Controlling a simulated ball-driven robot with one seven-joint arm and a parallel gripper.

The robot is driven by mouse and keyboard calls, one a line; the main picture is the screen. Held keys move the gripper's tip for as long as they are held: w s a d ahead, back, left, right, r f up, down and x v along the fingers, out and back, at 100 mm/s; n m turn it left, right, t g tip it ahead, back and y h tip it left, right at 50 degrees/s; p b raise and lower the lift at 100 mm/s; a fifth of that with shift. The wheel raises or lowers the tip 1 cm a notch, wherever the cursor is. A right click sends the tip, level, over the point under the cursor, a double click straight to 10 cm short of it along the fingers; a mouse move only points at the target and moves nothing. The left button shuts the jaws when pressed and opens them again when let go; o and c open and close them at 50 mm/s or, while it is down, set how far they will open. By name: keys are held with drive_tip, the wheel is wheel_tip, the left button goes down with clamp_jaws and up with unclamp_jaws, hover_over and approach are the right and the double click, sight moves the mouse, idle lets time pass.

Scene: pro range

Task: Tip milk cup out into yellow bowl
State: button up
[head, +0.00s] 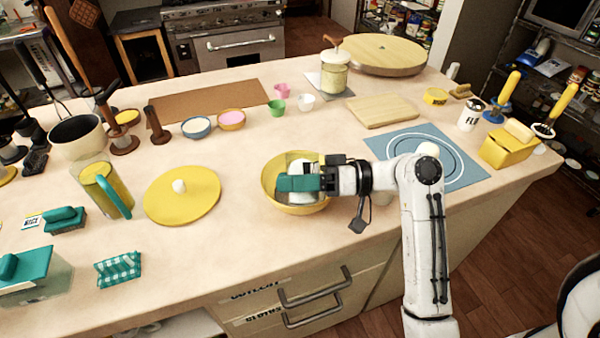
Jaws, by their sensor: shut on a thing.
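The yellow bowl (269,188) stands near the front middle of the counter. My gripper (300,183) reaches over it from the right, its teal finger across the bowl's opening. It is shut on the milk cup (300,160), a small, pale, see-through cup with white in it. The cup is over or inside the bowl and mostly hidden behind the fingers. I cannot tell how far it is tilted. White shows below the fingers; I cannot tell if it is milk in the bowl or part of the cup.
A yellow round lid (182,205) lies left of the bowl, with a yellow jug (105,190) beyond it. Small blue (196,127) and orange (231,119) bowls and small cups stand behind. A blue mat (460,165) lies right, under my arm. The counter in front of the bowl is clear.

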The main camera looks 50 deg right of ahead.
drive_tip(key=shift+r+m+p, duration=0.25)
drive_tip(key=shift+m+p, duration=0.15)
drive_tip(key=shift+p, duration=0.2)
drive_tip(key=shift+f+m+p, duration=0.35)
drive_tip(key=shift+m+p, duration=0.4)
drive_tip(key=shift+m, duration=0.15)
drive_tip(key=shift+r+m+p, duration=0.45)
drive_tip(key=shift+m+p, duration=0.35)
drive_tip(key=shift+p, duration=0.5)
drive_tip(key=shift+d+f+m+p, duration=0.1)
drive_tip(key=shift+f+m+p, duration=0.25)
drive_tip(key=shift+m+p, duration=0.45)
idle(0.8)
drive_tip(key=shift+w+d+f+m+p, duration=0.3)
drive_tip(key=shift+w+d+m+p, duration=0.2)
drive_tip(key=shift+m+p, duration=0.4)
idle(0.4)
drive_tip(key=shift+w+d+r+m+p, duration=0.15)
drive_tip(key=shift+r+m+p, duration=0.25)
drive_tip(key=shift+m+p, duration=0.85)
drive_tip(key=shift+f+n, duration=0.1)
drive_tip(key=shift+n, duration=0.25)
